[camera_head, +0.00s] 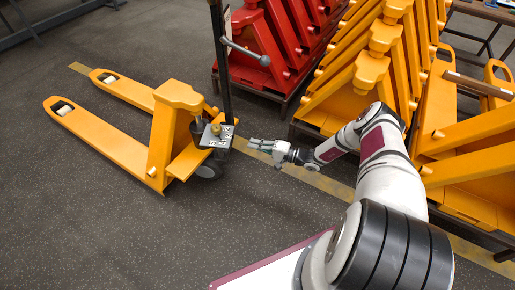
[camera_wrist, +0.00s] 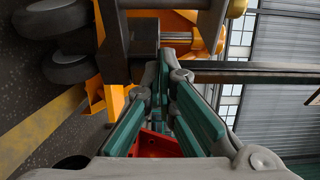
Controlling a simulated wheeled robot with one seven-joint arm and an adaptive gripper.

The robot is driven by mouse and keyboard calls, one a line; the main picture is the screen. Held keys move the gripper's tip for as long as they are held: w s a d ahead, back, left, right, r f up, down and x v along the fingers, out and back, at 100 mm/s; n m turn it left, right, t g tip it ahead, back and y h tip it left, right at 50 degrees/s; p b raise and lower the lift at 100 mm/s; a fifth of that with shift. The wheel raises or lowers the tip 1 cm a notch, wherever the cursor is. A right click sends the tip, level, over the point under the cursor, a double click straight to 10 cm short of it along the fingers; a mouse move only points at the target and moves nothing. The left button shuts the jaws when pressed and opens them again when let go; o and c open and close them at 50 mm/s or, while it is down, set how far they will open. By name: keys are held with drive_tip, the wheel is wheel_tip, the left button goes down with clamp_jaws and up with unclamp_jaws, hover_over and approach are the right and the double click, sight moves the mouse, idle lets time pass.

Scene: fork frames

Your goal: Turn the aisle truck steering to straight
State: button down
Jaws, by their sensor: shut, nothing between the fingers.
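The yellow aisle truck (camera_head: 160,140) stands at the left of the head view, its two forks pointing to the upper left. Its black handle post (camera_head: 224,75) rises upright, with a grey lever on it. The steering wheel pair (camera_head: 208,170) sits under the post, partly hidden; in the wrist view the dark wheels (camera_wrist: 75,68) show at the left. My gripper (camera_head: 252,144) is just right of the post's base, pointing at it. In the wrist view my gripper (camera_wrist: 170,72) is shut and empty, its green-padded fingers near the dark post base. I cannot tell whether it touches.
Several red frames (camera_head: 275,45) stand behind. Several yellow frames (camera_head: 350,75) stand close behind and right of my arm. A yellow floor line (camera_head: 325,183) runs under my forearm. The dark floor (camera_head: 120,225) in front of the truck is clear.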

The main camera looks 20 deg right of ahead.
drive_tip(key=w+a+b, duration=0.2)
drive_tip(key=w+a, duration=0.1)
drive_tip(key=a, duration=0.5)
drive_tip(key=shift+w+a, duration=0.15)
drive_tip(key=shift+w, duration=0.2)
